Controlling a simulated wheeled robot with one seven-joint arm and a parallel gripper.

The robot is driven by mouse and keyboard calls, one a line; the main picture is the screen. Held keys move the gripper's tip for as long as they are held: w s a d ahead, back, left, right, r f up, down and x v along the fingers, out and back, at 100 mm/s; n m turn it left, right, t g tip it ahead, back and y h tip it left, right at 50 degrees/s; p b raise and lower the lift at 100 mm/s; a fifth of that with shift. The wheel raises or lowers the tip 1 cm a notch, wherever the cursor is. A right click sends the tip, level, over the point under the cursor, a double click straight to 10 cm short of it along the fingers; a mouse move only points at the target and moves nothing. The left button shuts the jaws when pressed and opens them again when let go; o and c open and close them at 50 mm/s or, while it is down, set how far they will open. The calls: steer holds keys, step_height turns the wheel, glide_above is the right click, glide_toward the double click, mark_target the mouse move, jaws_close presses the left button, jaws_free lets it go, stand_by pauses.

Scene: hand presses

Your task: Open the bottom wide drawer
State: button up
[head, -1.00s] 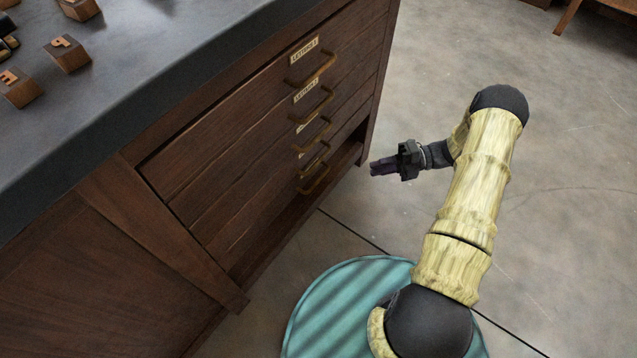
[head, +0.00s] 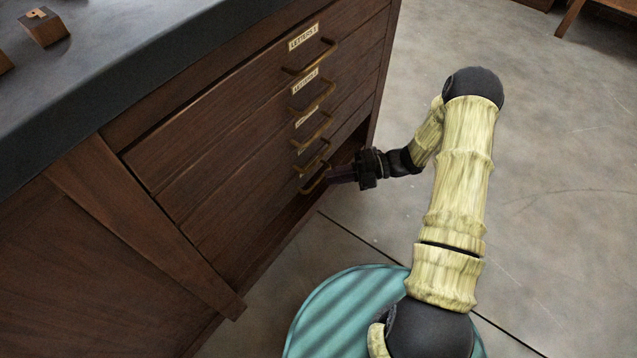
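The dark wooden cabinet (head: 75,240) stands at the left with a stack of wide drawers, each with a brass handle. The bottom wide drawer (head: 245,232) looks closed, and its brass handle (head: 313,181) is low on the right part of the stack. My gripper (head: 332,177) is at this handle, its fingertips overlapping it in the picture. I cannot tell whether the fingers touch it or how far apart they are.
A dark worktop (head: 130,60) covers the cabinet, with a wooden letter block (head: 44,26) on it. An open space shows under the drawers. The concrete floor (head: 560,200) at the right is clear. A wooden furniture leg (head: 569,18) stands at the far top right.

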mark_target(320, 180)
steer(key=a, duration=0.1)
steer(key=a+b, duration=0.1)
steer(key=a, duration=0.2)
steer(key=shift+s+a+f+b, duration=0.3)
steer(key=shift+a+f, duration=0.05)
steer(key=shift+a, duration=0.05)
steer(key=shift+c, duration=0.5)
jaws_close()
steer(key=shift+s+d, duration=0.1)
